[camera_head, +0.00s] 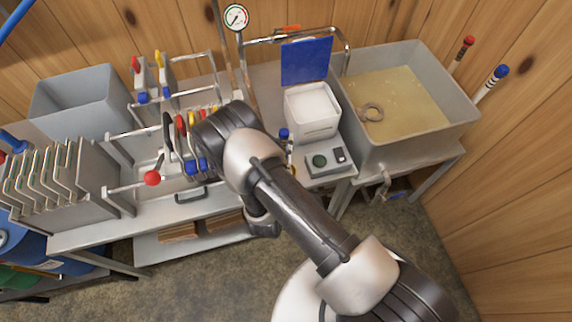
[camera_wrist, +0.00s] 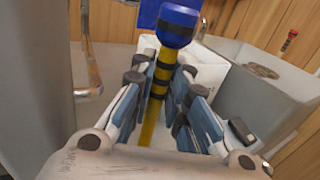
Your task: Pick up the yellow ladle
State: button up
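The yellow ladle shows in the wrist view as a yellow handle (camera_wrist: 148,132) with black bands and a blue end cap. My gripper (camera_wrist: 165,82) has its fingers closed in on both sides of this handle, and the blue end stands out beyond the fingertips. In the head view the ladle's blue end (camera_head: 284,133) shows just beside my arm, in front of the white container. My gripper is hidden behind my arm there. The ladle's lower end is hidden in both views.
A white container (camera_head: 312,108) with a blue panel behind it stands near a small grey device (camera_head: 325,160). A large basin (camera_head: 440,85) of tan liquid is at right. Several coloured handles hang on the rack (camera_head: 185,130) at left. A pressure gauge (camera_head: 236,17) stands behind.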

grip_shut()
dwell(0.4)
notch_tip(320, 180, up, 20)
jog(key=p, duration=0.5)
dwell(0.4)
